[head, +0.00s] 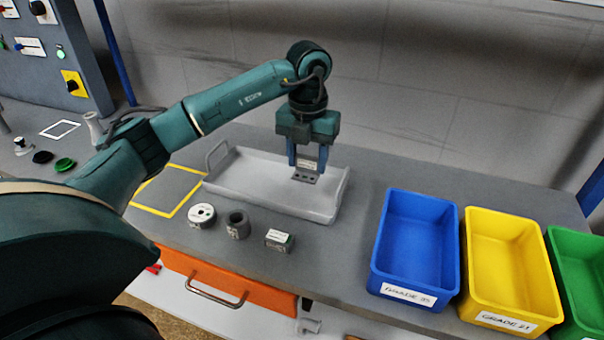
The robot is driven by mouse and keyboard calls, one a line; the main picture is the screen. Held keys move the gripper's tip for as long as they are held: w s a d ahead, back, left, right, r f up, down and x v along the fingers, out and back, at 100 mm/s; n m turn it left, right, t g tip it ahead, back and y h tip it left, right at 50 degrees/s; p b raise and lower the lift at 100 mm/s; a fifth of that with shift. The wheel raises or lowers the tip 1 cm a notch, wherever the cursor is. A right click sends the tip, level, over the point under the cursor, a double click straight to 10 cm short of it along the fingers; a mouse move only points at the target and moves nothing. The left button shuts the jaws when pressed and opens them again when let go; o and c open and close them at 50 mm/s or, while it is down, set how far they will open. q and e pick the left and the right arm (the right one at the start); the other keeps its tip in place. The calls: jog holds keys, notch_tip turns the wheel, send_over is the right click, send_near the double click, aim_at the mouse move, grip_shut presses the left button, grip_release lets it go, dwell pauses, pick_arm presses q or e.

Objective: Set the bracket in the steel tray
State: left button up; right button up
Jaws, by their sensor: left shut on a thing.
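The steel tray (250,184) is a shallow grey tray with a handle at its left end, lying on the grey bench. My left gripper (308,165) points down over the tray's right part. It is shut on the bracket (305,177), a small grey L-shaped piece with holes in its lower plate and a white label. The bracket is upright, low over the tray floor. I cannot tell whether it touches the floor. My right gripper is not in view.
A white-topped disc (202,214), a dark ring (238,224) and a labelled block (279,240) stand in front of the tray. Blue (379,275), yellow (541,312) and green (590,323) bins stand at right. A yellow outline (157,211) lies left.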

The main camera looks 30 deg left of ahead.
aim_at(307, 173)
pick_arm(q)
jog(key=shift+f, duration=2.1)
jog(key=shift+f, duration=0.1)
jog(key=shift+f, duration=0.15)
jog(key=o, duration=1.1)
notch_tip(307, 173, up, 12)
jog(key=shift+r, duration=0.25)
